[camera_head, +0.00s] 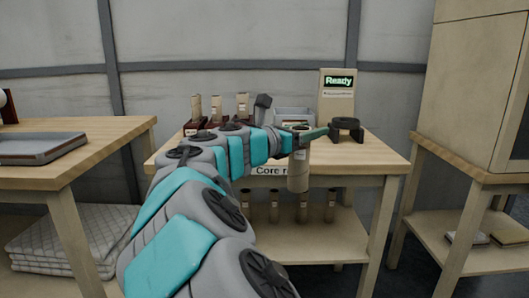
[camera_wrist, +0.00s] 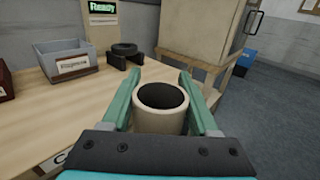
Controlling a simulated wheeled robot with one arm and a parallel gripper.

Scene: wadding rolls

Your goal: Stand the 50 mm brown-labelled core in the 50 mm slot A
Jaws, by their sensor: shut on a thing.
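My gripper (camera_wrist: 164,100) is shut on a pale cylindrical core (camera_wrist: 147,123), with one teal finger on each side of it. The core has a dark hollow top and stands upright in the grip. In the head view the core (camera_head: 298,172) hangs at the front edge of the middle table, and a small label shows near its top; its colour is too small to tell. Several dark red slot blocks, one of them a block (camera_head: 193,126), stand at the back left of the table with pale cores in them. Their slot letters are not legible.
A grey bin (camera_head: 295,115) and a black ring-shaped holder (camera_head: 346,128) stand at the back of the table (camera_head: 375,157), near a "Ready" display (camera_head: 338,82). Several cores (camera_head: 302,206) stand on the lower shelf (camera_head: 265,240). A tall cabinet (camera_head: 470,85) is at right.

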